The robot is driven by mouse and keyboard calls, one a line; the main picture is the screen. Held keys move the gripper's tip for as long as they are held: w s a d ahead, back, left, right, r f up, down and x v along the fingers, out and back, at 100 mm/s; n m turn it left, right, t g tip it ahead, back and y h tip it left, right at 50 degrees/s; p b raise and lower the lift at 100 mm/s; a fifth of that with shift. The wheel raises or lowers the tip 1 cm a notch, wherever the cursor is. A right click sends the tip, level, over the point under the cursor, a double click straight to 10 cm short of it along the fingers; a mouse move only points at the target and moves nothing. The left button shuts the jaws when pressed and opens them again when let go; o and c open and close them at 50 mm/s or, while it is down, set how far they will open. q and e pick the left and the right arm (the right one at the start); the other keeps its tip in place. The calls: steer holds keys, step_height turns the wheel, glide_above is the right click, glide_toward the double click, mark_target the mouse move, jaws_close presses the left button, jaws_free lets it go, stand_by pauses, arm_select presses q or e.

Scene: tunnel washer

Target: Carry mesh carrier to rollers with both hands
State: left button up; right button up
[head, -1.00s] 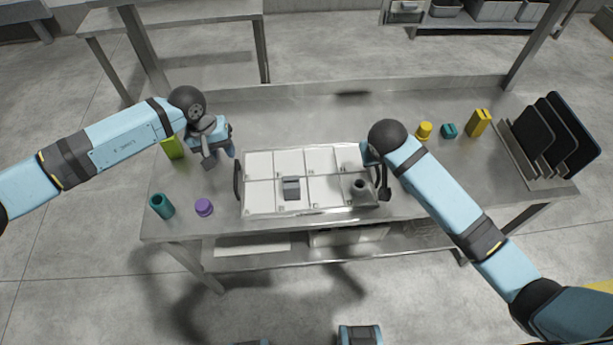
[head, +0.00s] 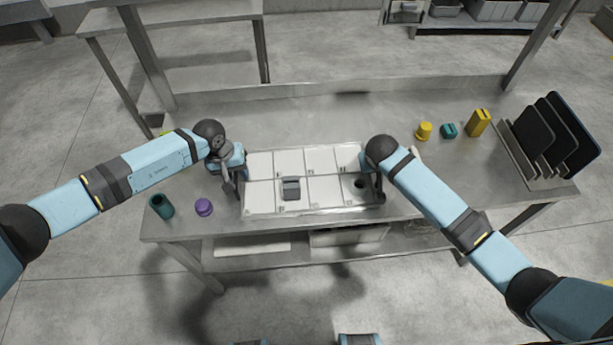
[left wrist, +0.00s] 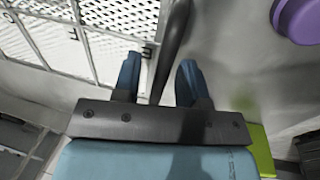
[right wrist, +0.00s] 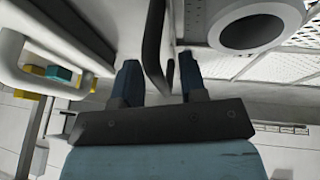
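The mesh carrier (head: 318,162) is a white tray with square compartments on the steel table. It holds a grey block (head: 291,188) and a round grey piece with a dark opening (right wrist: 252,26) in the front right compartment. My left gripper (head: 236,184) is at its left end; the dark left handle (left wrist: 176,38) passes between the open blue fingers (left wrist: 158,82), with gaps showing. My right gripper (head: 374,186) is at its right end; the dark right handle (right wrist: 153,45) lies between the open fingers (right wrist: 160,82). No rollers can be made out.
A teal cup (head: 161,206) and purple piece (head: 204,207) stand left of the carrier. Yellow (head: 424,131) and teal (head: 449,130) pieces, a yellow block (head: 478,122) and a rack of dark panels (head: 558,135) are at the right. The table behind the carrier is clear.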

arm_select(q)
jaws_close()
arm_select(e)
jaws_close()
arm_select(q)
steer(key=shift+r, duration=0.1)
arm_select(e)
steer(key=shift+w+r, duration=0.1)
steer(key=shift+r, duration=0.05)
stand_by(0.7)
